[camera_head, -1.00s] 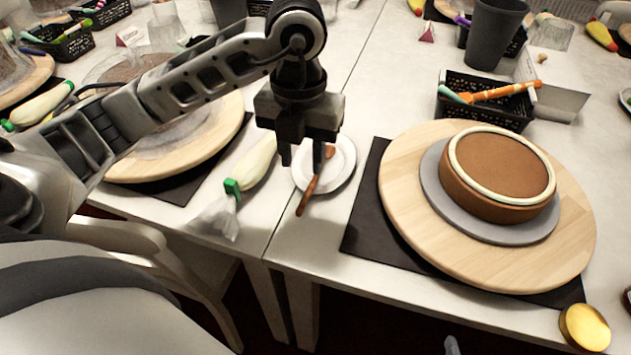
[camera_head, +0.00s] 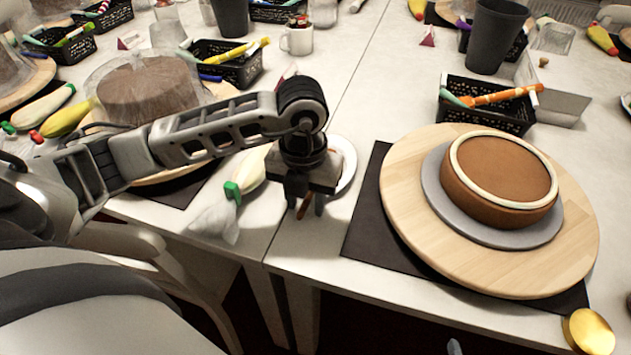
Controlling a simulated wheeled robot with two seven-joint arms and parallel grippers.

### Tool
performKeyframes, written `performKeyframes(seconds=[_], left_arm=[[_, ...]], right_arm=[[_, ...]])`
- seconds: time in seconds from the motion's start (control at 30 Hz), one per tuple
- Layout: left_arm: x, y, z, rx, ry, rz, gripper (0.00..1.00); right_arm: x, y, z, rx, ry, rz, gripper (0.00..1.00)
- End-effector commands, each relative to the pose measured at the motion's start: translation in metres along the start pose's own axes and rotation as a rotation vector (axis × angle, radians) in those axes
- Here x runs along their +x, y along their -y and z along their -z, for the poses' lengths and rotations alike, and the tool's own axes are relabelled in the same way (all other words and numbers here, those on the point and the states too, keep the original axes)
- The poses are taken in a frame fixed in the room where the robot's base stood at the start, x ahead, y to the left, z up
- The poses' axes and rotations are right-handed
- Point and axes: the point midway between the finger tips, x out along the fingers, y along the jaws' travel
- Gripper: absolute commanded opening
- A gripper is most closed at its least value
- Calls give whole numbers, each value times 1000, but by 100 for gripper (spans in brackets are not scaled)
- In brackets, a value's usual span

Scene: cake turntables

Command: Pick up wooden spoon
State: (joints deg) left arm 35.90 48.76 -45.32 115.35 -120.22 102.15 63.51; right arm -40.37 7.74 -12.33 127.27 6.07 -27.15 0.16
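The wooden spoon (camera_head: 303,210) is mostly hidden under my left gripper; only a short piece of its brown handle shows between the fingers. It lies at the white plate (camera_head: 349,166), whose right rim shows beside the gripper. My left gripper (camera_head: 305,208) points down over the spoon, with its fingers apart on either side of the handle. I cannot tell whether they touch it. My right gripper is not recognisable in this view.
A wooden turntable (camera_head: 410,150) with a brown cake (camera_head: 500,172) stands to the right on a black mat (camera_head: 365,225). A piping bag (camera_head: 251,170) with a green clip lies left of the gripper. A black basket (camera_head: 519,118) stands behind the turntable. The table's front edge is close.

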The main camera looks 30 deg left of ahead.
Motion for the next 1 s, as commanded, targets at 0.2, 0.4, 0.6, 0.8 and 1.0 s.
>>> performKeyframes(seconds=[0.2, 0.4, 0.6, 0.8, 1.0], left_arm=[[0, 0, 0, 1, 0, 1, 0], [-1, 0, 0, 1, 0, 1, 0], [-6, 0, 0, 0, 1, 2, 0], [-29, 1, -1, 2, 4, 2, 0], [-65, 18, 20, 8, 4, 6, 0]], right_arm=[[0, 0, 0, -1, 0, 0, 88], [0, 0, 0, -1, 1, 1, 88], [0, 0, 0, -1, 1, 0, 88], [-1, 0, 2, 0, 2, 0, 88], [-2, 0, 3, 2, 8, 0, 88]])
